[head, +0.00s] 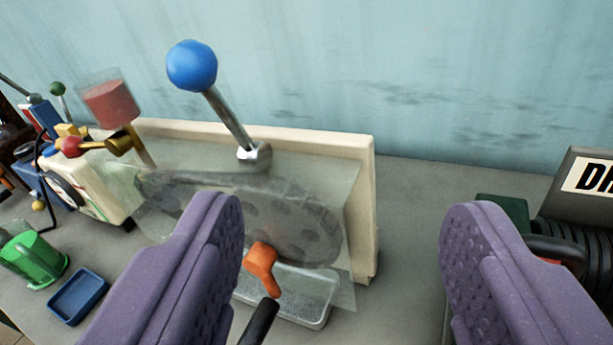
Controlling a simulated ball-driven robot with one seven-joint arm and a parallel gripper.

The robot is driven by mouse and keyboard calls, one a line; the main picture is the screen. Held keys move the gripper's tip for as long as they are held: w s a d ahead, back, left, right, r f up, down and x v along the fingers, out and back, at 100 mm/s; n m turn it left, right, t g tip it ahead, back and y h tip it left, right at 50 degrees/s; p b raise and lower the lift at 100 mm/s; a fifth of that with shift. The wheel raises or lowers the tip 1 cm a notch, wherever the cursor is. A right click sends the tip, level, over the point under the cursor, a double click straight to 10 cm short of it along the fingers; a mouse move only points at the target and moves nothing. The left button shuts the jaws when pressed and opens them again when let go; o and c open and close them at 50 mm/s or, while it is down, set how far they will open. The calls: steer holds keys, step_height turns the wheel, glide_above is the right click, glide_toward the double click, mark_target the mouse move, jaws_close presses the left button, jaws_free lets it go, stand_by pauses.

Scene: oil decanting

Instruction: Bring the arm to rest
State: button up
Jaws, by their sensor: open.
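My gripper (340,260) shows as two purple, ridged fingers, spread wide apart with nothing between their tips. Behind and between them stands a cream panel (362,190) with a lever topped by a blue ball (191,66). A clear sheet in front of the panel covers a dark grey disc (300,222). An orange handle (262,265) on a black stem shows close beside the left finger. The left finger hides part of the disc and the clear sheet.
A metal tray (312,308) sits below the disc. At left are a green transparent jug (35,258), a small blue tray (78,296) and a red cup-like container (110,103). At right, a dark labelled box (575,185) stands behind the right finger. Grey bench (425,200) is bare between panel and box.

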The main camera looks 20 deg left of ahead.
steer(key=shift+r, duration=0.1)
stand_by(0.3)
steer(key=s+d+r+n+y, duration=0.1)
steer(key=s+d+r, duration=0.2)
steer(key=r, duration=0.5)
steer(key=s+d+r+n+y, duration=0.1)
steer(key=s+d+r, duration=0.15)
steer(key=r, duration=0.55)
steer(key=s+d+r+n+y, duration=0.1)
steer(key=s+d+r, duration=0.2)
steer(key=r, duration=0.5)
steer(key=s+d+r+m+h, duration=0.1)
steer(key=s+d+r+h, duration=0.1)
steer(key=s+d+r, duration=0.4)
steer(key=s+d+r+m+h, duration=0.1)
steer(key=s+d+r+h, duration=0.1)
steer(key=s+d+r, duration=0.5)
steer(key=s+d, duration=0.1)
steer(key=s, duration=0.5)
steer(key=shift+s+d+r+g, duration=0.15)
steer(key=shift+s+r+g, duration=0.1)
steer(key=shift+s+g, duration=0.15)
